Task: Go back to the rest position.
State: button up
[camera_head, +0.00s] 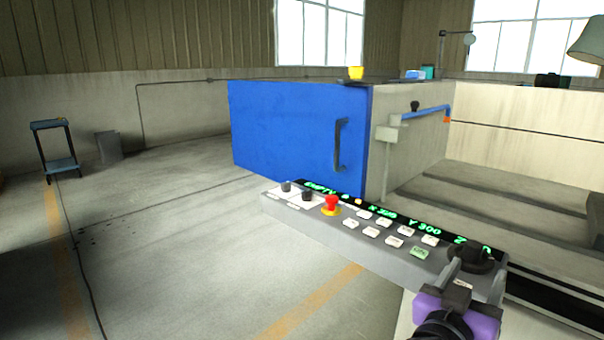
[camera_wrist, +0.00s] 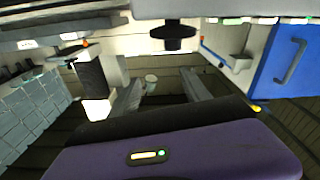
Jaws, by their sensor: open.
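My gripper (camera_head: 476,278) is at the lower right of the head view, with its purple body below. Its grey fingers are open at the near end of the grey control panel (camera_head: 375,262), close to a large black knob (camera_head: 468,257). I cannot tell whether they touch the knob. In the wrist view, the purple housing of my gripper (camera_wrist: 190,155) fills the bottom, and a black knob (camera_wrist: 173,37) shows at the top under the panel edge. I see nothing held between the fingers.
The panel carries a red emergency button (camera_head: 331,203), pale keys and a green-lit display. Behind it stands a blue machine door (camera_head: 290,130) with a dark handle (camera_head: 341,145). A blue trolley (camera_head: 55,150) is far left; the left floor is mostly clear.

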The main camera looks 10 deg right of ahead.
jog(key=a+f+n+t+y, duration=0.5)
jog(key=a+f+n+y, duration=0.1)
jog(key=a, duration=0.1)
jog(key=s+a+f+n+t+y, duration=0.2)
jog(key=s+a+f+n+y, duration=0.2)
jog(key=s+a+f+y, duration=0.35)
jog(key=s+f+m+g+y, duration=0.1)
jog(key=s+f+g, duration=0.15)
jog(key=s, duration=1.15)
jog(key=s+f+m+g, duration=0.1)
jog(key=s+f, duration=0.2)
jog(key=s, duration=1.2)
notch_tip(320, 180, up, 19)
jog(key=p, duration=1.9)
jog(key=shift+w+r, duration=0.2)
jog(key=shift+w, duration=0.15)
jog(key=shift+f, duration=0.1)
